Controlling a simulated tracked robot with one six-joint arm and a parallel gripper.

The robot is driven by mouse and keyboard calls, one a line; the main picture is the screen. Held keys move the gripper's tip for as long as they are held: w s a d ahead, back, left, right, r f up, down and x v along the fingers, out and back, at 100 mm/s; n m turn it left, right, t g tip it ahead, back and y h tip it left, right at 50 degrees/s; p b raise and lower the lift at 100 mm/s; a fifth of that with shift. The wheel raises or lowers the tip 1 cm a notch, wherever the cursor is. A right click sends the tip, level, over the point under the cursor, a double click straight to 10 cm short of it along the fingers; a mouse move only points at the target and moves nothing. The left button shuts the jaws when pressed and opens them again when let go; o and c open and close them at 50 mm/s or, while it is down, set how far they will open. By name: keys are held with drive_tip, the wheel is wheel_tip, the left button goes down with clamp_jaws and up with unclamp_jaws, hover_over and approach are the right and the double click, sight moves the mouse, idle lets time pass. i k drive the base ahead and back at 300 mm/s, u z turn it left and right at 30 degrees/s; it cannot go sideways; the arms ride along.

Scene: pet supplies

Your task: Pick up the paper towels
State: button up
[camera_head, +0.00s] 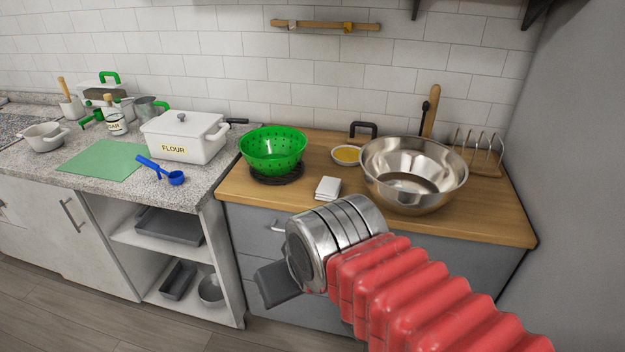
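I see no clear roll of paper towels in the head view. A small white, flat, stacked block (328,188) lies on the wooden counter (305,205), between the green colander and the steel bowl. I cannot tell whether it is folded paper. My gripper (276,284) hangs in front of the grey drawers, lower and nearer than the counter's front edge. Its dark end piece points left and down, and nothing shows in it. I cannot make out whether its fingers are apart. My red ribbed arm hides part of the cabinet front.
A green colander (273,150) stands left on the wooden top, a large steel bowl (413,172) right. A small yellow-filled dish (346,155) sits behind. The stone counter holds a white flour box (184,138), blue scoop (161,172) and green mat (103,160). A wall (570,190) bounds the right.

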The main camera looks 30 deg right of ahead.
sight(328, 189)
drive_tip(key=u, duration=0.1)
drive_tip(key=i, duration=1.05)
drive_tip(key=u, duration=0.1)
